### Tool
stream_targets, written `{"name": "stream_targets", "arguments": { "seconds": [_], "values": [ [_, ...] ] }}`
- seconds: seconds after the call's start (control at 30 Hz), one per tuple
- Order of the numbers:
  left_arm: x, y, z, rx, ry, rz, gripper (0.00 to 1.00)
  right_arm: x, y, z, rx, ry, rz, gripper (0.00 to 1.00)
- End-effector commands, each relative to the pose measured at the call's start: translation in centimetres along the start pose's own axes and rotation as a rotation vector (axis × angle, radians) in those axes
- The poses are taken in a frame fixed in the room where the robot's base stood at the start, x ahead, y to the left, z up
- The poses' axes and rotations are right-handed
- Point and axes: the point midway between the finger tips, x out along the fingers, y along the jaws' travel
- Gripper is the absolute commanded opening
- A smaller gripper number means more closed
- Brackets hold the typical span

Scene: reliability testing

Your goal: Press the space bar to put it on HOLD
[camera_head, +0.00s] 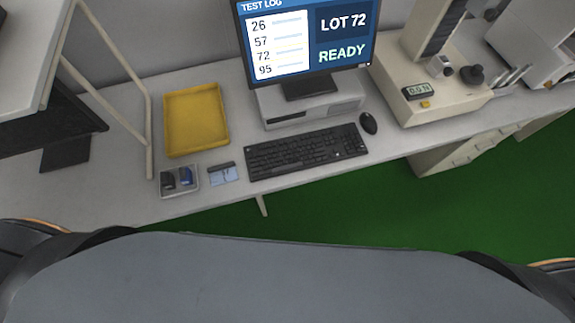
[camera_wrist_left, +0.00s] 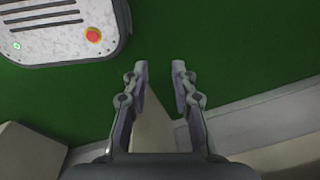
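A black keyboard (camera_head: 306,151) lies on the white bench in the head view, in front of a monitor (camera_head: 303,42). Its space bar is on the near side, too small to make out clearly. The monitor reads "TEST LOG", "LOT 72" and "READY". My left gripper (camera_wrist_left: 160,75) shows only in the left wrist view. Its two fingers are apart with nothing between them, over green floor, away from the keyboard. My right gripper is in neither view.
A yellow tray (camera_head: 196,120), a small box with dark items (camera_head: 179,181) and a blue card (camera_head: 223,174) lie left of the keyboard. A mouse (camera_head: 368,123) and a test machine (camera_head: 430,85) stand right. A red button (camera_wrist_left: 93,35) shows on a pale unit.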

Motion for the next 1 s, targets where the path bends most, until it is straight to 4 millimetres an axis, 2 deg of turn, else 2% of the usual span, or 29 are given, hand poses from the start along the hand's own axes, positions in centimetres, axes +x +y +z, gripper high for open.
{"name": "stream_targets", "arguments": {
  "seconds": [0.03,0.13,0.17,1.0],
  "values": [
    [0.0,0.0,0.0,0.0,0.0,0.0,0.15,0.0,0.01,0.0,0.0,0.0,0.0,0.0],
    [0.0,0.0,0.0,0.0,0.0,0.0,0.02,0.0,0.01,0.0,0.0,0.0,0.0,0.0],
    [0.0,0.0,0.0,0.0,0.0,0.0,0.0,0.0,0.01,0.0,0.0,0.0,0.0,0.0],
    [0.0,0.0,-0.01,0.0,0.0,0.0,0.0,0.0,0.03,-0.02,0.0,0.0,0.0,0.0]
  ]
}}
